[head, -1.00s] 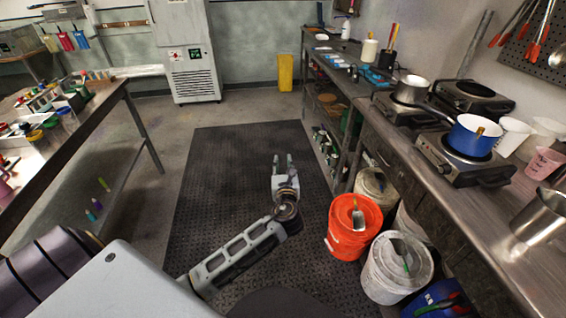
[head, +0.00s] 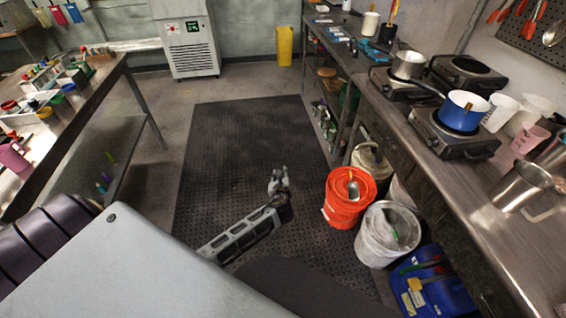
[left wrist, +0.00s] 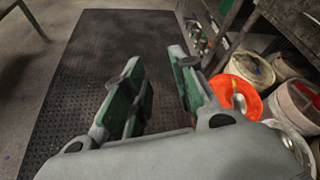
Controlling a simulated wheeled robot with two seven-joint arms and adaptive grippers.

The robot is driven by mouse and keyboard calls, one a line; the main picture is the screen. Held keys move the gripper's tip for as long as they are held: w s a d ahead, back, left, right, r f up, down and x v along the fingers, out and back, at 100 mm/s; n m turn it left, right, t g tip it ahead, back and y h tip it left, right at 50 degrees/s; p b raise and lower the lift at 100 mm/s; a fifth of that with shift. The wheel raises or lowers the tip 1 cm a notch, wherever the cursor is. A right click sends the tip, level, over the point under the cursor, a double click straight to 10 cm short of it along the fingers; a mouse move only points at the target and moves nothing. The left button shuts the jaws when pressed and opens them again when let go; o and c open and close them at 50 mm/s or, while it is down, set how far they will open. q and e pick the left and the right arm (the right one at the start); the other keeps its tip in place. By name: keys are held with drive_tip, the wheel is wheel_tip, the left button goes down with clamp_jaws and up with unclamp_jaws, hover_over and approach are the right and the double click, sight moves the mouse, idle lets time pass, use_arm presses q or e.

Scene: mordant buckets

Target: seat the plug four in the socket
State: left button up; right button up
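I cannot make out the plug four or its socket in either view. My left gripper (head: 278,178) is over the black floor mat, to the left of the orange bucket. In the left wrist view its two fingers (left wrist: 160,95) with green inner pads stand apart with nothing between them, and the dark mat shows through the gap. My right gripper is not in view.
A workbench (head: 75,115) is at left. The mat (head: 225,150) is clear.

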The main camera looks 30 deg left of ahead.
use_arm(q)
drive_tip(key=s+d+f+n+g+h+p, duration=0.1)
drive_tip(key=s+f+n+g+h+p, duration=0.3)
drive_tip(key=s+f, duration=0.65)
drive_tip(key=s+d+f+n+g+p, duration=0.1)
drive_tip(key=s+f+n+g+p, duration=0.15)
drive_tip(key=s+f+n, duration=0.75)
drive_tip(key=s+d+f+n+g+p, duration=0.1)
drive_tip(key=s+f+n+p, duration=0.1)
drive_tip(key=s, duration=0.8)
drive_tip(key=s+d+f+n+g+h+p, duration=0.1)
drive_tip(key=s+f+n+p, duration=0.2)
drive_tip(key=s+f, duration=0.3)
drive_tip(key=s+d+f+n+g+h+p, duration=0.1)
drive_tip(key=s+f+n+g+p, duration=0.1)
drive_tip(key=s, duration=1.3)
drive_tip(key=shift+s+d+f+n, duration=0.25)
drive_tip(key=shift+f+n, duration=0.65)
drive_tip(key=shift+n, duration=0.3)
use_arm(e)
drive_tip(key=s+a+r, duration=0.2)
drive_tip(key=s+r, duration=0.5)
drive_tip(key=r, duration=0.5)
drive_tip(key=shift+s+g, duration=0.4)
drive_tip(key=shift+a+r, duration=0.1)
